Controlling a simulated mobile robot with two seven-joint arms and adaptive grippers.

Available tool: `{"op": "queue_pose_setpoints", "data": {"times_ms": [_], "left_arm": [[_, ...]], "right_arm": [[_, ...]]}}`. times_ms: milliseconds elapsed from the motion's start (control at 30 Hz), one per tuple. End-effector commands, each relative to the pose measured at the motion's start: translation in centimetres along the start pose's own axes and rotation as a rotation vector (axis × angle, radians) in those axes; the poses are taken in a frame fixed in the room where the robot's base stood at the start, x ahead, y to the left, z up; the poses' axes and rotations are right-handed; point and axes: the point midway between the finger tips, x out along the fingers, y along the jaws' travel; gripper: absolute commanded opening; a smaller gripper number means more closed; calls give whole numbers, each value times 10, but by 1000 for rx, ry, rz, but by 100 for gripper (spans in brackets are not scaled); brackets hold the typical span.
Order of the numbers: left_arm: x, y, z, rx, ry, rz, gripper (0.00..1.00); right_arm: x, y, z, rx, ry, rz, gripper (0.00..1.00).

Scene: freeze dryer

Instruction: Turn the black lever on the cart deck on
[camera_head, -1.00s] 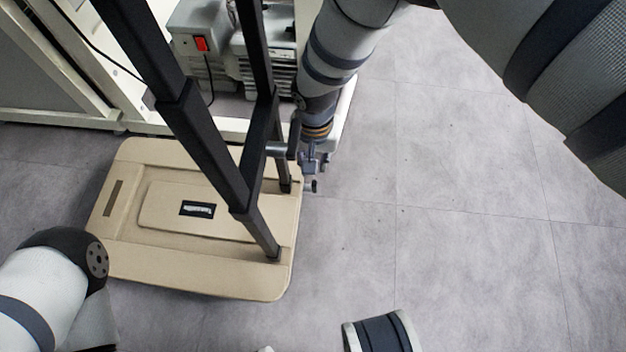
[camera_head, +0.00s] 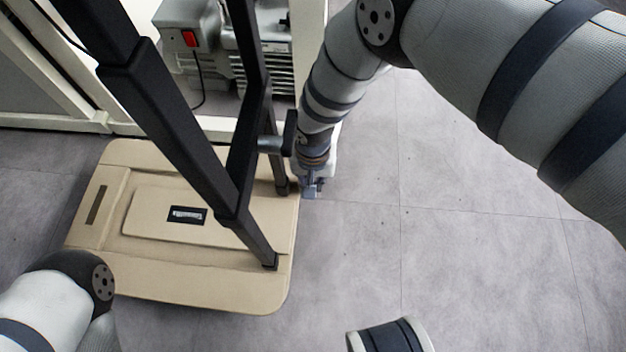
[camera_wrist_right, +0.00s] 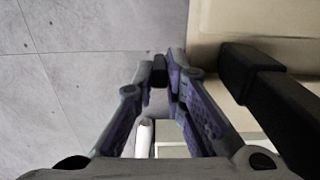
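The beige cart deck (camera_head: 180,275) lies on the floor at the left of the head view, and its edge fills the upper right of the right wrist view (camera_wrist_right: 225,18). My right gripper (camera_head: 312,188) points down at the deck's right edge, by the foot of a black post. In the right wrist view my right gripper's fingers (camera_wrist_right: 160,72) lean in close together on a small dark piece, which looks like the black lever (camera_wrist_right: 160,68). In the head view the gripper mostly hides the lever. My left gripper is out of view.
The cart's black handle frame (camera_head: 170,120) rises from the deck, just left of my right arm. A grey crossbar with a black end (camera_head: 290,133) sticks out close to that arm. A pump with a red switch (camera_head: 189,38) stands behind.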

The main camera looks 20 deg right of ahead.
Motion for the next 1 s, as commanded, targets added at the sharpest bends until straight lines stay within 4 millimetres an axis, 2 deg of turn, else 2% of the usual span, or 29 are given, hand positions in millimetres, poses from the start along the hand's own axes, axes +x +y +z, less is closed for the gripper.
{"op": "queue_pose_setpoints", "data": {"times_ms": [133,233,533,567,600,867,1000], "left_arm": [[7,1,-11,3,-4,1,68],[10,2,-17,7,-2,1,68],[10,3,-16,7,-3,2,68],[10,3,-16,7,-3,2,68],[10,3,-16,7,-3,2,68],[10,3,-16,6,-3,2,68],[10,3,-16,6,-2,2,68]], "right_arm": [[7,1,-5,10,-61,5,0],[4,1,-7,5,-116,2,0],[0,0,-6,0,-138,0,0],[0,0,-6,0,-137,0,16],[0,0,-6,0,-137,0,20],[-1,0,-7,0,-136,0,20],[-19,-1,-10,-1,-133,-1,20]]}}
